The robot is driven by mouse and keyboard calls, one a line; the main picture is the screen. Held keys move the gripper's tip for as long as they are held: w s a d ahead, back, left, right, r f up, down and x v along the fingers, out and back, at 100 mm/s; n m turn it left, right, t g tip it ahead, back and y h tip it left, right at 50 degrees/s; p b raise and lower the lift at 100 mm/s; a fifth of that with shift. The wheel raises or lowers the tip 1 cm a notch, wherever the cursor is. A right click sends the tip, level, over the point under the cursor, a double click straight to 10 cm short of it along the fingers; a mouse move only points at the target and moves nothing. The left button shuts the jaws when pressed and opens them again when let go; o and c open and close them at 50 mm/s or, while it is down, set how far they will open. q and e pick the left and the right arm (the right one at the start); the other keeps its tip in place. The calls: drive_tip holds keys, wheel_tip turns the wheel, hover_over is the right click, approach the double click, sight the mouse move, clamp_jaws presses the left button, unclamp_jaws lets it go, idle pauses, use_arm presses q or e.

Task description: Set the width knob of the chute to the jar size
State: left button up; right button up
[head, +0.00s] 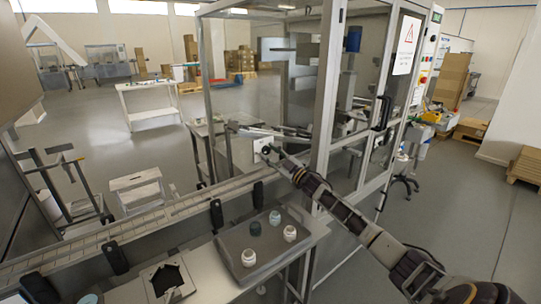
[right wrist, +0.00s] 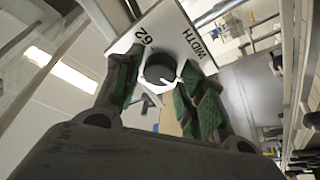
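The width knob (right wrist: 160,68) is a dark round knob on a white plate (right wrist: 207,28) printed "WIDTH" and "62" in the right wrist view. My right gripper (right wrist: 161,75) has its two green-padded fingers on either side of the knob, apart, with a narrow gap showing beside it. Whether a pad touches the knob is hard to tell. In the head view my right gripper (head: 272,152) reaches the small white plate (head: 258,145) below the metal chute (head: 262,132). White jars (head: 249,258) (head: 290,233) stand on a dark tray (head: 232,238). My left gripper is not in view.
A glazed machine frame (head: 321,125) stands right beside my right arm. A conveyor (head: 160,216) with black posts runs along the left. A dark jar (head: 255,228) is also on the tray. A white stool (head: 137,187) stands behind the conveyor.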

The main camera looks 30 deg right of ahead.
drive_tip(key=shift+o, duration=0.9)
wheel_tip(320, 180, up, 10)
drive_tip(key=shift+s+f, duration=0.1)
drive_tip(key=shift+f, duration=0.05)
idle(0.5)
drive_tip(key=s+f+m+g+h, duration=0.1)
drive_tip(key=s+f+g+h, duration=0.1)
drive_tip(key=s+f+h, duration=0.3)
drive_tip(key=s+f, duration=0.4)
drive_tip(key=s, duration=0.4)
drive_tip(key=shift+d+m+g+b, duration=0.3)
drive_tip(key=shift+b, duration=0.05)
drive_tip(key=shift+w, duration=0.1)
idle(0.7)
drive_tip(key=shift+w+a+p, duration=0.15)
drive_tip(key=shift+w+a, duration=0.05)
drive_tip(key=shift+w, duration=2.05)
drive_tip(key=shift+w+a+p, duration=0.15)
drive_tip(key=shift+w, duration=2.05)
drive_tip(key=shift+w+a+p, duration=0.15)
drive_tip(key=shift+w+a, duration=0.05)
drive_tip(key=shift+w, duration=2.05)
